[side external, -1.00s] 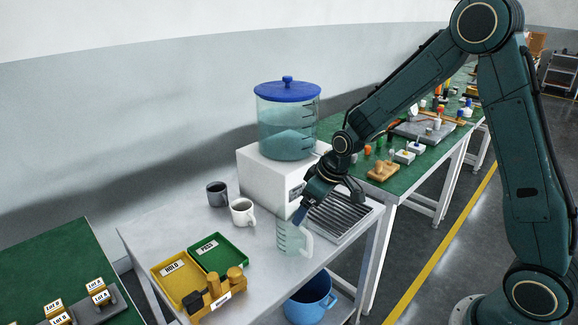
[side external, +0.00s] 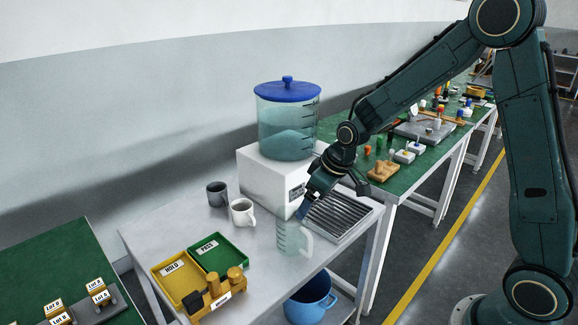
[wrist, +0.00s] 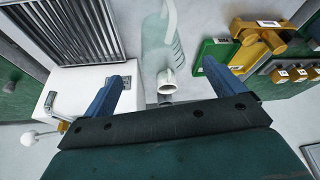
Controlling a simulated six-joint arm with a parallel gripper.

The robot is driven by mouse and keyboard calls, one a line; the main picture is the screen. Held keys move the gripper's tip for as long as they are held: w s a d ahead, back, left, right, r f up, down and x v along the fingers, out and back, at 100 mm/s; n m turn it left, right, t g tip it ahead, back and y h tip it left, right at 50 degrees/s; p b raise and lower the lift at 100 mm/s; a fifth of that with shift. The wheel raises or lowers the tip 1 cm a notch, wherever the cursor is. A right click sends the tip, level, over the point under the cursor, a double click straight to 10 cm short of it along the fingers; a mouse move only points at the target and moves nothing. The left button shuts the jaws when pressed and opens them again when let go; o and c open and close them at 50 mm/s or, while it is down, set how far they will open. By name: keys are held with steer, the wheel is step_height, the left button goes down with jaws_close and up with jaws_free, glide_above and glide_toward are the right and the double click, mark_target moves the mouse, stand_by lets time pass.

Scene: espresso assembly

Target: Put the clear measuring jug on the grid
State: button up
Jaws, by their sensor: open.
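The clear measuring jug (side external: 290,238) stands upright on the grey table, just left of the grid and off it. The grid (side external: 341,214) is a dark slatted panel in a pale tray in front of the white dispenser base. In the wrist view the jug (wrist: 160,42) shows at the top centre with its handle, beyond my fingertips, and the grid (wrist: 78,28) is at the upper left. My gripper (side external: 304,209) is just above the jug, its blue fingers pointing down. The wrist view shows my gripper (wrist: 167,72) open with nothing between its fingers.
A dispenser with a blue lid (side external: 287,120) stands on a white base (side external: 270,182) behind the grid. A grey mug (side external: 217,194) and a white mug (side external: 242,212) stand left of it. Green (side external: 219,253) and yellow (side external: 178,279) trays lie at the front left. The grid's top is clear.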

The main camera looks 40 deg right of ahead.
steer(key=s+r, duration=0.5)
steer(key=s, duration=0.4)
steer(key=s+a+r+m, duration=0.1)
steer(key=s+r, duration=0.5)
steer(key=s, duration=0.3)
steer(key=s+a+r+m+t+h, duration=0.1)
steer(key=s+r, duration=0.4)
steer(key=s, duration=0.3)
steer(key=shift+s+r, duration=0.3)
steer(key=shift+s, duration=0.1)
steer(key=c, duration=1.2)
steer(key=shift+c, duration=0.2)
steer(key=shift+w, duration=0.1)
